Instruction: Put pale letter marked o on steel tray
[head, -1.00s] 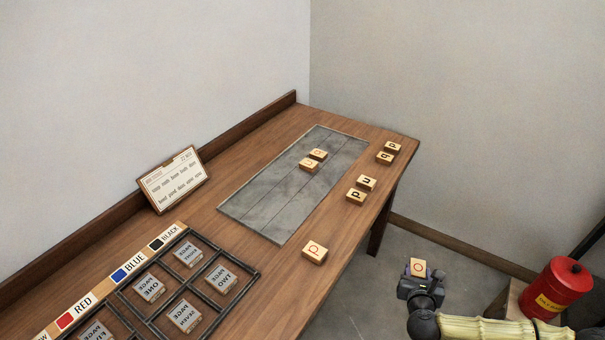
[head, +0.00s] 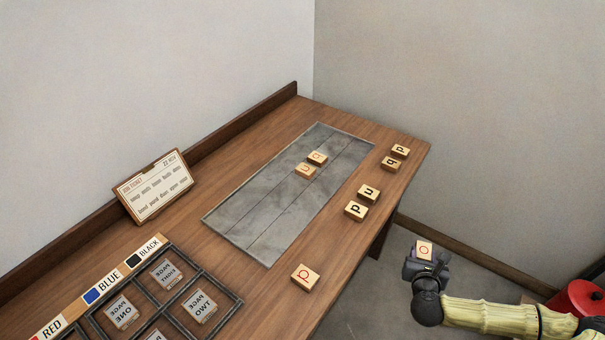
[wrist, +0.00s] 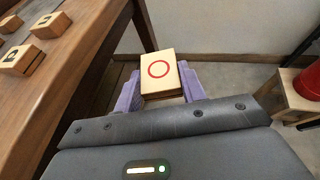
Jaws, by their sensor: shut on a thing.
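My gripper (head: 427,258) is shut on a pale wooden block with a red letter o (head: 424,249). The block faces up between the purple fingers in the wrist view (wrist: 159,72). Gripper and block are off the table's right edge, over the floor. The steel tray (head: 262,213) lies flat on the wooden table. Two pale blocks with red letters, one (head: 317,158) and another (head: 306,171), sit side by side on the tray's far part.
A pale block with a red letter (head: 305,277) lies on the table by the tray's near end. Several black-letter blocks, one of them marked d (head: 356,210), line the table's right side. A ticket card (head: 155,186), a dark type rack (head: 232,304) and a red can (head: 580,300) stand around.

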